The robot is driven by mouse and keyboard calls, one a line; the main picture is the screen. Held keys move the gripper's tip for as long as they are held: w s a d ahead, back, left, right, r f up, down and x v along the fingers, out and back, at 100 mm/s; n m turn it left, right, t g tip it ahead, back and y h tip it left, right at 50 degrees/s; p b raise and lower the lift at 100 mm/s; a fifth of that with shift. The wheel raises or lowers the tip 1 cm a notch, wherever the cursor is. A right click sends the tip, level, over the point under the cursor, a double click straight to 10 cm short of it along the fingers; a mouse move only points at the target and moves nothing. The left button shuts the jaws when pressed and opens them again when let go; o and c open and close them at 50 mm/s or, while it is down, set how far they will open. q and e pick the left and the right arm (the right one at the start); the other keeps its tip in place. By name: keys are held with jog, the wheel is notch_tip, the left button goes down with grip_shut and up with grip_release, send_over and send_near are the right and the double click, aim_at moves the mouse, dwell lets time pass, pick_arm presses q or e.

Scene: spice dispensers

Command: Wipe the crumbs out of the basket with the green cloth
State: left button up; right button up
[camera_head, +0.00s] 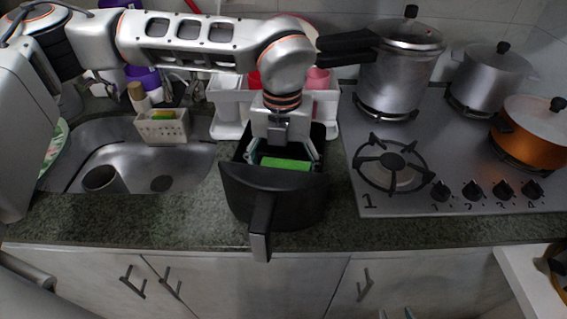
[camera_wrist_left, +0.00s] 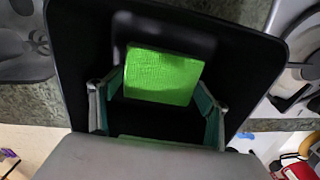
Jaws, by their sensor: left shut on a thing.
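The black basket (camera_head: 290,203) stands on the counter with its handle (camera_head: 262,225) pointing to the front; its dark inside fills much of the left wrist view (camera_wrist_left: 75,60). The green cloth (camera_head: 286,163) is a flat, block-like piece inside the basket, and it shows bright in the left wrist view (camera_wrist_left: 162,75). My left gripper (camera_head: 284,158) reaches down into the basket and is shut on the cloth, its two fingers (camera_wrist_left: 155,105) at opposite sides of it. I cannot make out crumbs.
A sink (camera_head: 130,165) with a small sponge caddy (camera_head: 162,127) lies left of the basket. A white rack (camera_head: 228,110) stands behind it. A gas stove (camera_head: 440,165) with several pots is to the right. The counter's front strip (camera_head: 150,230) is clear.

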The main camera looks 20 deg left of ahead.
aim_at(279, 161)
pick_arm(q)
jog(key=shift+s+f, duration=0.1)
jog(key=shift+s, duration=0.4)
jog(key=shift+s+d, duration=0.15)
jog(key=shift+s, duration=1.25)
jog(key=shift+w+a, duration=0.3)
jog(key=shift+w, duration=0.25)
jog(key=shift+w+a, duration=0.25)
jog(key=shift+w, duration=0.25)
jog(key=shift+w+a, duration=0.35)
jog(key=shift+w, duration=1.1)
jog(key=shift+w+a, duration=0.15)
jog(key=shift+w, duration=0.8)
jog(key=shift+s+p, duration=0.45)
jog(key=shift+s, duration=1.35)
jog(key=shift+d, duration=0.2)
